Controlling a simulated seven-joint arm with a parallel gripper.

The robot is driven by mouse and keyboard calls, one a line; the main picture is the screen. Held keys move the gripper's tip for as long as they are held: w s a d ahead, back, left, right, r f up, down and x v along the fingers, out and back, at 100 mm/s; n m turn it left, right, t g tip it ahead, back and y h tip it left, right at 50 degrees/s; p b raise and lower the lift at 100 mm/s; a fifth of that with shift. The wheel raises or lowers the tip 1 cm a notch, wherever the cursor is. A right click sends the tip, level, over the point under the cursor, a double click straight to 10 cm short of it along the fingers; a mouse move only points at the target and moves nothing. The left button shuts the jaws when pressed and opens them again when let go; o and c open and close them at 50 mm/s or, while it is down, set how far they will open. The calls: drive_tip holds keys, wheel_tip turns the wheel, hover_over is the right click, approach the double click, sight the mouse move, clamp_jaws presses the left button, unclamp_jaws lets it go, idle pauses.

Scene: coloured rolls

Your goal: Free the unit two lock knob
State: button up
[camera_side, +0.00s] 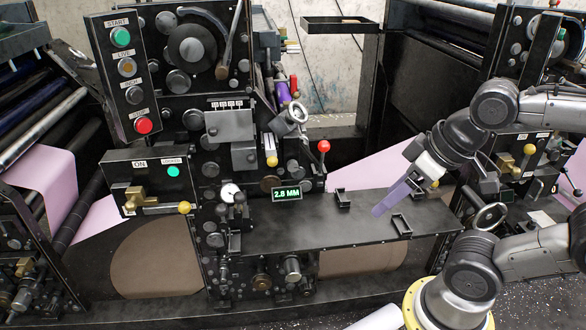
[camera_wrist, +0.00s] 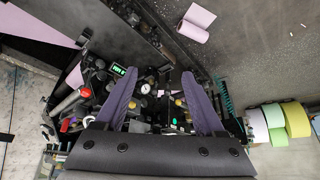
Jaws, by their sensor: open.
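The middle press unit (camera_side: 265,130) carries several knobs, and I cannot tell which one is the unit two lock knob. A yellow ball knob (camera_side: 185,207) ends a brass lever under a box marked ON with a lit green lamp (camera_side: 173,171). Another yellow knob (camera_side: 272,160) hangs at the unit's middle, and a red ball knob (camera_side: 323,146) stands to its right. My gripper (camera_side: 380,208) has purple fingers, apart and empty, above the black shelf, right of these knobs. In the wrist view the open fingers (camera_wrist: 161,76) frame the unit's crowded face.
A green display (camera_side: 286,194) reads 2.8 MM, near a round white gauge (camera_side: 229,192). Small black brackets (camera_side: 401,226) stand on the black shelf (camera_side: 300,236). A pink web (camera_side: 378,166) runs behind my gripper. Coloured rolls (camera_wrist: 272,122) lie at right in the wrist view.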

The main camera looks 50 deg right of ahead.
sight(293, 168)
drive_tip(key=w+a+r+m+t, duration=0.1)
drive_tip(key=w+r+m+t, duration=0.2)
drive_tip(key=w+r+t, duration=0.45)
drive_tip(key=w+d+r+m+t+h, duration=0.2)
drive_tip(key=w+d+m, duration=0.15)
drive_tip(key=w, duration=0.55)
drive_tip(key=w+d+r+m+t+h, duration=0.1)
drive_tip(key=w+d+m+h, duration=0.15)
drive_tip(key=w+m, duration=0.45)
drive_tip(key=w+d+f+m+g+h, duration=0.1)
drive_tip(key=w+d+f+h, duration=0.15)
drive_tip(key=f+h, duration=0.2)
drive_tip(key=w+d+f+m+g+h, duration=0.1)
drive_tip(key=w+d+f+m+h, duration=0.15)
drive_tip(key=f, duration=0.25)
drive_tip(key=s+a+f+n+g+h, duration=0.1)
drive_tip(key=s+f+n, duration=0.15)
drive_tip(key=f, duration=0.75)
drive_tip(key=s+a+f+n, duration=0.1)
drive_tip(key=f+n, duration=0.2)
drive_tip(key=f, duration=0.7)
drive_tip(key=shift+m, duration=0.25)
drive_tip(key=x, duration=1.3)
drive_tip(key=shift+w+d, duration=0.15)
drive_tip(key=shift+d, duration=0.25)
drive_tip(key=shift+r, duration=0.1)
